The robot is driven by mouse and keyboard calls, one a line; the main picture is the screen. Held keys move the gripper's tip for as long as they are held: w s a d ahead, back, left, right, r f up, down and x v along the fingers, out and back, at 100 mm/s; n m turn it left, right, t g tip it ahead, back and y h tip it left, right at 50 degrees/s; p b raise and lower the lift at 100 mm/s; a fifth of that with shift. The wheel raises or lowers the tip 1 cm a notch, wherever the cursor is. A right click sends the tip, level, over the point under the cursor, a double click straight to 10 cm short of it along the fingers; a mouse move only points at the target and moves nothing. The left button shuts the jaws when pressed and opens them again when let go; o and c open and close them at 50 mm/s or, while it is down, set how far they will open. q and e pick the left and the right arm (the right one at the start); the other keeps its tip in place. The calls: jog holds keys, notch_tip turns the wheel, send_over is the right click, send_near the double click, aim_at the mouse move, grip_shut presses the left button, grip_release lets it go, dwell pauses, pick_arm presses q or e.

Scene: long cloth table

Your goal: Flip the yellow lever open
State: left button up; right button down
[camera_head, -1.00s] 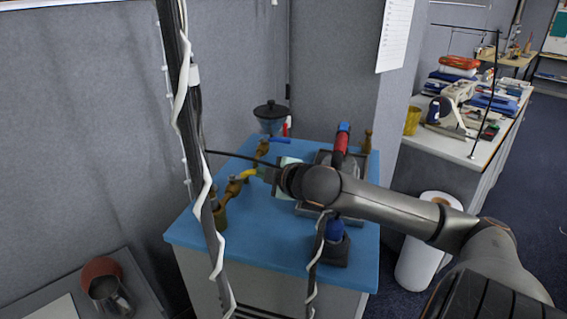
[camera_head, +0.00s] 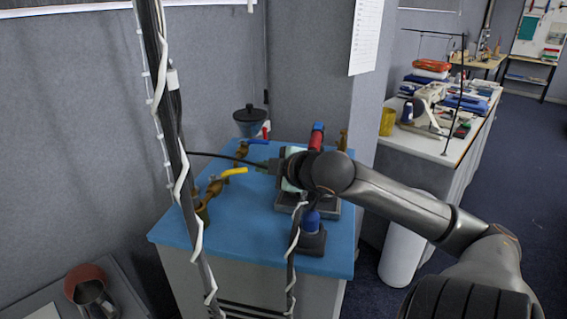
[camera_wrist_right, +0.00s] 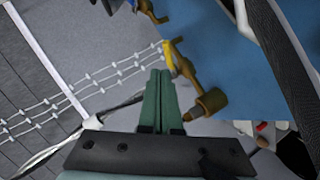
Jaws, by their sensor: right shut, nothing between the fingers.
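The yellow lever (camera_head: 234,172) sits on a brown brass-coloured valve (camera_head: 214,188) at the left part of the blue tabletop. It points right and slightly up in the head view. My right gripper (camera_head: 270,165) is to the right of the lever, with a visible gap between them. In the right wrist view its green fingers (camera_wrist_right: 160,74) are shut together and empty. There the yellow lever (camera_wrist_right: 168,58) shows just past the fingertips, beside the brass valve fitting (camera_wrist_right: 208,104). I cannot tell the depth between them. My left gripper is not in view.
A second valve with a blue lever (camera_head: 256,142) stands behind the yellow one. A red-handled tool (camera_head: 317,137) and a blue-topped item (camera_head: 310,221) are to the right on the blue tabletop (camera_head: 245,229). A dark funnel-like vessel (camera_head: 250,119) is at the back.

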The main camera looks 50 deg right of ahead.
jog(key=shift+s+d+r, duration=0.25)
jog(key=shift+s+r, duration=0.05)
jog(key=shift+s, duration=0.4)
jog(key=shift+s+d+r, duration=0.2)
jog(key=shift+s+r, duration=0.1)
jog(key=shift+s, duration=0.4)
jog(key=shift+s+d+r, duration=0.25)
jog(key=shift+s+r, duration=0.05)
jog(key=shift+s, duration=0.4)
